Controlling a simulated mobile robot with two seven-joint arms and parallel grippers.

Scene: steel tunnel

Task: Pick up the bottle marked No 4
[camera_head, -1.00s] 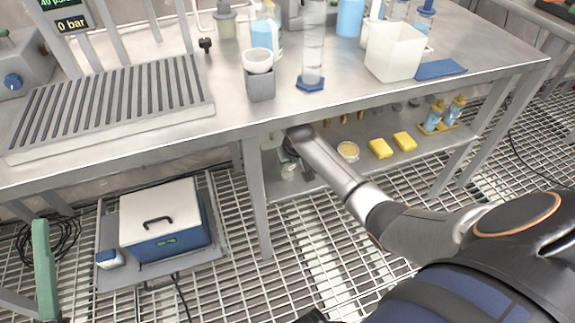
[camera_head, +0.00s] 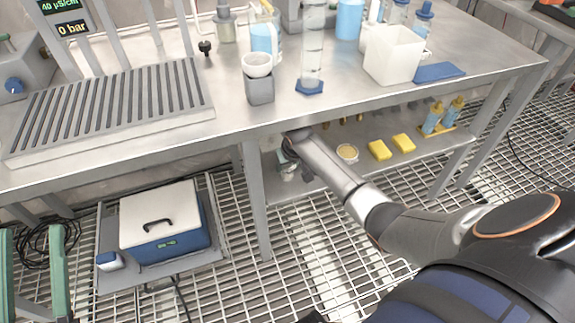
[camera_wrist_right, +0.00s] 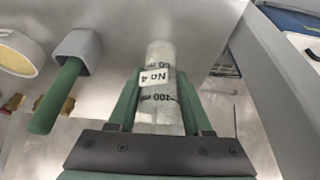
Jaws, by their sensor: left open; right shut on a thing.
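The bottle marked No 4 (camera_wrist_right: 158,105) is clear, with a white label and "100 ml" and "50 ml" marks, in the right wrist view. My right gripper (camera_wrist_right: 157,78) is shut on it, with one green finger on each side. In the head view my right arm reaches under the front edge of the table, and the gripper is mostly hidden there. My left gripper (camera_head: 32,270) is open and empty at the lower left, its two green fingers apart.
The steel table (camera_head: 190,142) overhangs a lower shelf (camera_head: 375,178) with yellow blocks (camera_head: 380,150), a yellow-topped dish (camera_head: 347,152) and a stand of blue bottles (camera_head: 433,117). A table leg (camera_head: 254,200) is close to my right arm. A cooler box (camera_head: 162,222) stands below.

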